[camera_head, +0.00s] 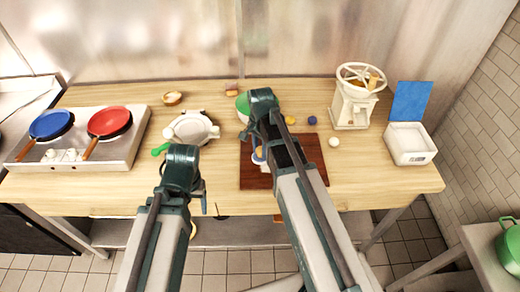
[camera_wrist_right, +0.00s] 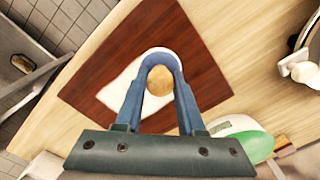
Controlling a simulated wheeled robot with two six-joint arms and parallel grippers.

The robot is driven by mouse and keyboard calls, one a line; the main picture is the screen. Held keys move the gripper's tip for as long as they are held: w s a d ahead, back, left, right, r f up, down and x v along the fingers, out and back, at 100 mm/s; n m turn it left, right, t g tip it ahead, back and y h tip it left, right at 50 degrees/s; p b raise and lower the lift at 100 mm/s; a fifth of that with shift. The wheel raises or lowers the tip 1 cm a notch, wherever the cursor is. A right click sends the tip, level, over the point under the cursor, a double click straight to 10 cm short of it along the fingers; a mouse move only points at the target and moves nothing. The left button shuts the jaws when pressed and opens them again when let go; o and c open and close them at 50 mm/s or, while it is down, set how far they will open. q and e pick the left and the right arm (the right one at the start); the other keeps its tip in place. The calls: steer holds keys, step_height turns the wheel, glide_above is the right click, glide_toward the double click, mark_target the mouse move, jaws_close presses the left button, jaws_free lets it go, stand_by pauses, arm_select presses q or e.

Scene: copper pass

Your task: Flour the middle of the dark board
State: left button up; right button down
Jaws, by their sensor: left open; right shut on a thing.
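The dark board (camera_head: 314,165) lies on the wooden table, partly covered by my right arm in the head view; it fills much of the right wrist view (camera_wrist_right: 207,80). My right gripper (camera_wrist_right: 160,68) is above the board, its blue fingers shut on a small round thing with a tan top (camera_wrist_right: 159,81). In the head view my right gripper (camera_head: 259,153) is mostly behind the arm. A white patch (camera_wrist_right: 119,92) lies on the board under the held thing; I cannot tell whether it is flour or a sheet. My left gripper (camera_head: 197,193) is open and empty near the table's front edge.
A stove with blue (camera_head: 51,124) and red (camera_head: 109,121) pans stands far left. A white mill (camera_head: 352,104) and a white scale (camera_head: 408,143) stand right. Small balls lie behind the board.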

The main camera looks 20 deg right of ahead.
step_height(320, 180, up, 3)
steer(key=p, duration=0.3)
steer(key=shift+r, duration=0.1)
steer(key=shift+s, duration=0.1)
stand_by(0.5)
